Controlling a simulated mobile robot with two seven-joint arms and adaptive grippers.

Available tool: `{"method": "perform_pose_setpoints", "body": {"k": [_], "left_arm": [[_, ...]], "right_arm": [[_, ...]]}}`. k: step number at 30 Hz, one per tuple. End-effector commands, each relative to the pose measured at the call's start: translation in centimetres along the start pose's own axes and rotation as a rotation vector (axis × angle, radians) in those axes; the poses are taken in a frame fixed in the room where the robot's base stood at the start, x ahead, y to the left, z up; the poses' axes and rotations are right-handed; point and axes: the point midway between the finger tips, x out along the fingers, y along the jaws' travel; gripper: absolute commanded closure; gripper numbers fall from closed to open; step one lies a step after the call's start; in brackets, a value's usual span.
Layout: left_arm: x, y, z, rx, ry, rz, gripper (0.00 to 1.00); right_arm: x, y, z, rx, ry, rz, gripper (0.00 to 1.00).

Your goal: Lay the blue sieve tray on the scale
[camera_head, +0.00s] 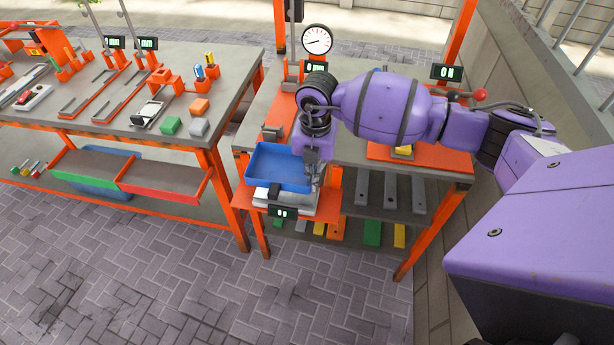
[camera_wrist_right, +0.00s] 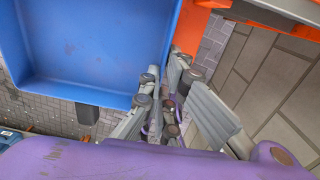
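The blue sieve tray (camera_head: 279,167) is roughly level over the orange scale at the front left corner of the right workbench. The scale's pale plate (camera_head: 298,204) shows in front of and below the tray. I cannot tell whether the tray touches it. My right gripper (camera_head: 315,172) is at the tray's right edge. In the right wrist view the tray (camera_wrist_right: 90,45) fills the upper left, and my fingers (camera_wrist_right: 163,85) are close together at its wall, apparently shut on it. The fingertips' contact is partly hidden. My left gripper is not in view.
The scale's display (camera_head: 283,212) faces front. A round dial gauge (camera_head: 317,40) stands behind. Grey bars (camera_head: 390,190) lie on the shelf at right. The left workbench (camera_head: 190,75) carries fixtures and coloured blocks. A paved gap separates the benches at the front.

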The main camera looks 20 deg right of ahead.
Motion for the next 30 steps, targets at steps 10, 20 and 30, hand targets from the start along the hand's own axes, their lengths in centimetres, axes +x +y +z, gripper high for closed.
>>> {"method": "perform_pose_setpoints", "body": {"k": [10, 20, 30], "left_arm": [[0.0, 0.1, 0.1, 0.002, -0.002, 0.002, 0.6], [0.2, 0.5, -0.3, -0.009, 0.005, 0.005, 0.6], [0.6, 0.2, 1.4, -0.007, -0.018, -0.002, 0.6]], "right_arm": [[0.0, 0.0, 0.1, 0.0, -0.001, 0.002, 1.0], [1.0, 0.0, 0.1, 0.0, 0.001, 0.002, 1.0], [5.0, -0.2, 0.0, 0.0, 0.004, -0.001, 1.0]]}}
